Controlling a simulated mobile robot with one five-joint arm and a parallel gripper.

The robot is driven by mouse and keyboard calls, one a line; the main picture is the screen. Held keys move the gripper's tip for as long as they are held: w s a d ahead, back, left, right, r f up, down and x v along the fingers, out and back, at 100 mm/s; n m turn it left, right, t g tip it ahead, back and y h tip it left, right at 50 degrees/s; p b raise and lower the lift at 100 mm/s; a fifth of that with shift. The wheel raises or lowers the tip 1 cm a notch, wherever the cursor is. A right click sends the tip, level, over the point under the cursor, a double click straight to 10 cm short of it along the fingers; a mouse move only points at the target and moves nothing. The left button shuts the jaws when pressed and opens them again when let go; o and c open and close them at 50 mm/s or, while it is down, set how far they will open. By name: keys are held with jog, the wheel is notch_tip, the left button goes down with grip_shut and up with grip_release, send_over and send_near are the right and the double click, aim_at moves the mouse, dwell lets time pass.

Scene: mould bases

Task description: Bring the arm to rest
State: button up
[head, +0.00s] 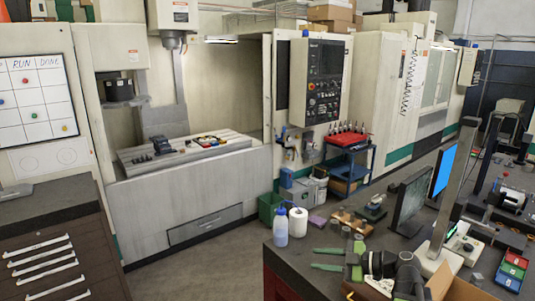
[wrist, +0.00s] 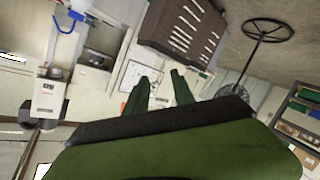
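My gripper (head: 322,259) shows at the lower middle of the head view, with two green fingers pointing left and a gap between them. My dark and green arm links are folded behind it, at the bottom edge of the picture. In the wrist view my gripper (wrist: 160,92) also shows two green fingers standing apart with nothing between them. The fingers appear in front of the dark workbench (head: 292,258) in the head view; I cannot tell how far they are from it.
Monitors (head: 411,198) stand to the right. A brown drawer cabinet (head: 55,250) stands at left. Floor (head: 215,260) between cabinet and bench is clear.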

jog(key=s+a+f+m+g+h+b, duration=0.1)
jog(key=s+a+f+m+g+h, duration=0.2)
jog(key=a+f, duration=0.4)
jog(key=s+a+f+m+g+h+b, duration=0.1)
jog(key=s+a+f+m+g+h, duration=0.15)
jog(key=a+f, duration=0.4)
jog(key=s+d+f+m+h, duration=0.1)
jog(key=d+f+m+h, duration=0.2)
jog(key=d+m, duration=0.3)
jog(key=s+d+f+m+g+h, duration=0.1)
jog(key=s+d+f+m+h, duration=0.1)
jog(key=d+m+h, duration=0.3)
jog(key=d+f+m, duration=0.1)
jog(key=d+m, duration=0.1)
jog(key=m, duration=0.1)
jog(key=shift+m, duration=0.35)
